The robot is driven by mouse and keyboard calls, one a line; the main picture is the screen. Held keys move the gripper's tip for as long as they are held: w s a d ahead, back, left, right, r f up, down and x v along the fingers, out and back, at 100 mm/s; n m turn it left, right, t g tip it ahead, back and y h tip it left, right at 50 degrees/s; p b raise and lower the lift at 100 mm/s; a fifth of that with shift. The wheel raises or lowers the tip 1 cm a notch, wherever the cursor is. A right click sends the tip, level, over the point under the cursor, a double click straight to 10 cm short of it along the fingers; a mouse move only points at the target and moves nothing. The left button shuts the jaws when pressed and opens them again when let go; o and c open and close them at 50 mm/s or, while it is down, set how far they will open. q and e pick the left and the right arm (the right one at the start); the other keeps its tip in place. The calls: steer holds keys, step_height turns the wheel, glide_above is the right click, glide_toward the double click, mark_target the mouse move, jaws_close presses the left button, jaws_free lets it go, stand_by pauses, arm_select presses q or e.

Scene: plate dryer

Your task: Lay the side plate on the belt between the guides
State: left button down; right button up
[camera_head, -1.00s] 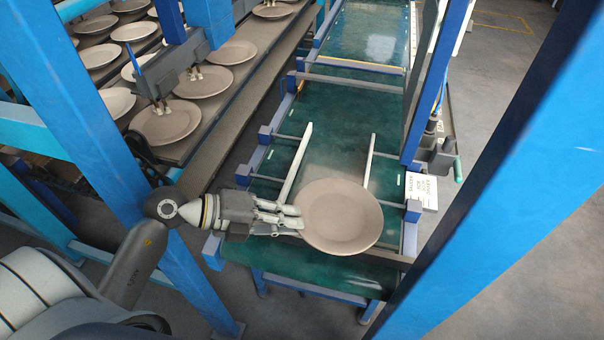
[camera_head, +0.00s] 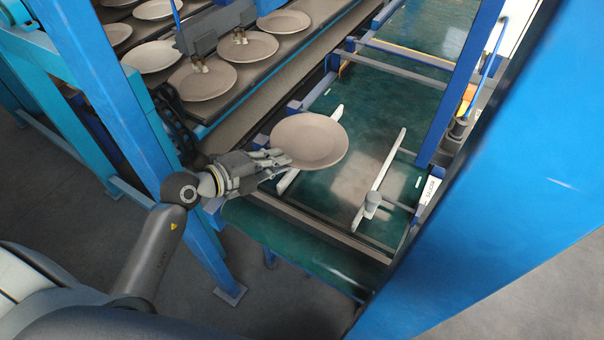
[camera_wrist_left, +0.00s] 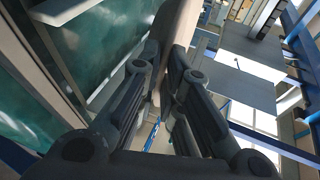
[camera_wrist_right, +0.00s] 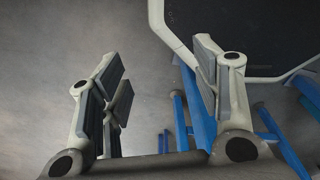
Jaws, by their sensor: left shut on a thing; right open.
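The side plate (camera_head: 309,139) is beige and round. My left gripper (camera_head: 284,160) is shut on its near left rim and holds it over the left part of the green belt (camera_head: 345,185). In the left wrist view the plate (camera_wrist_left: 176,40) shows edge-on between the fingers (camera_wrist_left: 166,82). The plate hides much of the left white guide (camera_head: 288,181). The right white guide (camera_head: 380,178) is in plain view, right of the plate. My right gripper (camera_wrist_right: 160,95) is open and empty in the right wrist view; it is not in the head view.
A conveyor with several plates (camera_head: 202,80) runs along the upper left. Blue frame posts stand at the left (camera_head: 120,110) and right (camera_head: 520,180). A dark bar (camera_head: 320,228) crosses the belt's near end. Bare belt shows between the plate and the right guide.

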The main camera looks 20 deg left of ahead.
arm_select(q)
steer(key=w+d+f, duration=0.1)
steer(key=f, duration=0.1)
steer(key=w+d+f, duration=0.1)
steer(key=d+f, duration=0.1)
steer(key=f, duration=0.1)
steer(key=w+d+f, duration=0.1)
steer(key=f, duration=0.2)
steer(key=shift+w+d+f, duration=0.2)
steer(key=shift+a+f, duration=0.1)
steer(key=shift+f, duration=0.2)
steer(key=shift+f+b, duration=0.1)
steer(key=shift+b, duration=0.2)
steer(key=shift+f, duration=0.4)
steer(key=c, duration=1.8)
jaws_free()
steer(key=shift+c, duration=0.2)
steer(key=shift+o, duration=1.2)
steer(key=shift+s, duration=0.1)
steer(key=shift+r, duration=0.1)
